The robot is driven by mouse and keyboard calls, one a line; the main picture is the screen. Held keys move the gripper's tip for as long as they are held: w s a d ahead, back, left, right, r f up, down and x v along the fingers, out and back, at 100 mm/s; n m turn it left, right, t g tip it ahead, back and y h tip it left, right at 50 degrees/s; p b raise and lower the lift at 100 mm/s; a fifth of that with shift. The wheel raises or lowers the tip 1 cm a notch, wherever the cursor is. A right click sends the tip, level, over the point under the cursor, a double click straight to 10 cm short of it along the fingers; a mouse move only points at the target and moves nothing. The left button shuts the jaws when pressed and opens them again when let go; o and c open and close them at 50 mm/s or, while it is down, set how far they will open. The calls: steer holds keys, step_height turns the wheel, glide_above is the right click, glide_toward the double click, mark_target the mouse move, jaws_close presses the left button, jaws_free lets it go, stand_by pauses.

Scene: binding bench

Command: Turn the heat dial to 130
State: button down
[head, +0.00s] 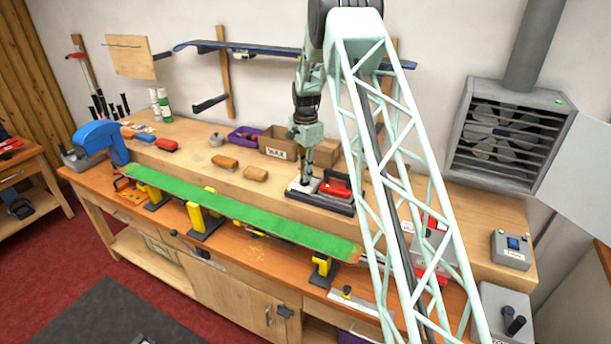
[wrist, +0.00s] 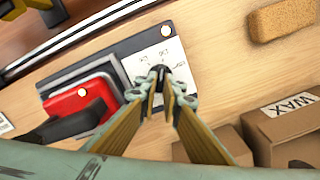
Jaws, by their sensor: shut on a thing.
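The heat dial's white scale plate (wrist: 150,62) lies on a dark base (wrist: 195,85), with small printed marks too blurred to read. The dial itself is mostly hidden between the fingertips, so I cannot tell its setting. My gripper (wrist: 162,80) is shut on the dial from above; in the head view my gripper (head: 304,180) reaches down to the left part of the base. A red iron (wrist: 75,102) with a dark handle sits on the same base, beside the plate. This iron also shows in the head view (head: 336,187), right of my gripper.
A cardboard WAX box (head: 285,150) stands behind my gripper and close to it in the wrist view (wrist: 285,130). Tan blocks (head: 255,174) lie to the left. A green ski (head: 230,212) lies clamped along the front. A control box (head: 511,249) stands at the right.

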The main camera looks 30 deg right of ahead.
steer(key=c, duration=2.8)
jaws_free()
steer(key=shift+r, duration=0.15)
steer(key=shift+r, duration=5.85)
steer(key=shift+r, duration=0.1)
